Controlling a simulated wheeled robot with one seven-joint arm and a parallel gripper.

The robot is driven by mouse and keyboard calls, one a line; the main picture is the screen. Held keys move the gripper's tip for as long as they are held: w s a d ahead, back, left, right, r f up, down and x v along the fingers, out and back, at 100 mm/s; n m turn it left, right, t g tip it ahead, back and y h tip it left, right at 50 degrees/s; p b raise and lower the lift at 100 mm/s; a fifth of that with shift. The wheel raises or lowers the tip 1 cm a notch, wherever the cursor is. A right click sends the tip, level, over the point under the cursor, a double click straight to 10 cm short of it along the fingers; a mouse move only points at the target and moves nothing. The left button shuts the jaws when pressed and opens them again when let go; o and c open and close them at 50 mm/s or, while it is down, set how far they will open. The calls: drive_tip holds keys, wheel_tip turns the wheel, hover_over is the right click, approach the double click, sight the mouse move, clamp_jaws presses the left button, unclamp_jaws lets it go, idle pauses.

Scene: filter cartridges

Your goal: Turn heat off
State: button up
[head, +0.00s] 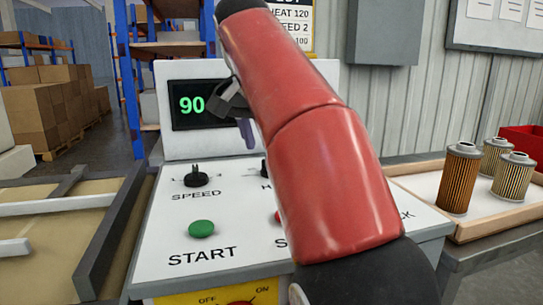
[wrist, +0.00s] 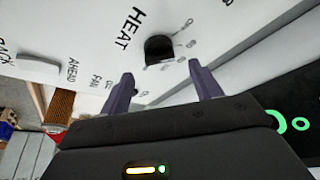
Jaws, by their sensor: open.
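The heat knob (wrist: 159,49) is black and round, beside the HEAT label and small dial marks on the white panel. In the head view only a sliver of the heat knob (head: 264,168) shows at the left edge of my red arm. My gripper (wrist: 163,82) is open and empty, its two dark fingers apart, with the knob beyond and roughly between the tips. No contact shows. In the head view my gripper (head: 246,133) hangs in front of the display, partly hidden by my arm. The display (head: 190,105) reads 90 in green; its right part is covered.
The panel also carries a speed knob (head: 196,178), a green start button (head: 201,229) and a mostly hidden red button (head: 277,216). A red off/on switch (head: 240,302) is at the bottom edge. A wooden tray (head: 480,227) with filter cartridges (head: 460,180) stands right.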

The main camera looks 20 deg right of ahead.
drive_tip(key=shift+x, duration=2.15)
drive_tip(key=c, duration=1)
